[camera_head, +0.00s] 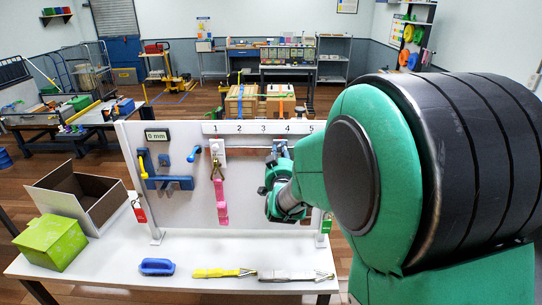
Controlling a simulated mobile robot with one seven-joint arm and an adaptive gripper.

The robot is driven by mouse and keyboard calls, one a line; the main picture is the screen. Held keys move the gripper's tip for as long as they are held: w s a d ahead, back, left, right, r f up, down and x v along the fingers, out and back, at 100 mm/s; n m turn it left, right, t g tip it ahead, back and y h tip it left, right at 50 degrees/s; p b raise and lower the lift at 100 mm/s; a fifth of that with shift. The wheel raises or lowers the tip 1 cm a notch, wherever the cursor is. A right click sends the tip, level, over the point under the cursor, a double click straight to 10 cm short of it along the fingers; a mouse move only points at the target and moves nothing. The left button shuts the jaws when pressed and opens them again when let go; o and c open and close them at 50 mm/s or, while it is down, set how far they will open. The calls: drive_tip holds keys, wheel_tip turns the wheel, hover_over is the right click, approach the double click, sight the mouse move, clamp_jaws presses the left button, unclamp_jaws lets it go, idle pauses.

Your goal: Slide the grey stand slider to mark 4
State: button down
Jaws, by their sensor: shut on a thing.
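The upright white board carries a scale (264,127) numbered 1 to 5 along its top. My gripper (279,155) is at the board, a little below and left of mark 4. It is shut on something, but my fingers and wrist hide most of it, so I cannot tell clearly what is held. A small blue part (282,145) shows at the fingertips. A light block (217,148) sits under mark 1, with a buckle and a pink strap (222,204) hanging below it. I cannot make out the grey stand slider with certainty.
A blue bracket (172,183) with a yellow lever and a blue knob (194,153) are on the board's left, below a "0 mm" display (157,135).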

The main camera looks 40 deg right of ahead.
drive_tip(key=shift+s+d+f+b, duration=0.2)
drive_tip(key=shift+s+d+b, duration=0.3)
drive_tip(key=shift+s+d, duration=0.4)
drive_tip(key=c, duration=1.6)
unclamp_jaws()
drive_tip(key=shift+s+a+r, duration=0.1)
drive_tip(key=shift+a, duration=0.05)
drive_tip(key=shift+v, duration=5.85)
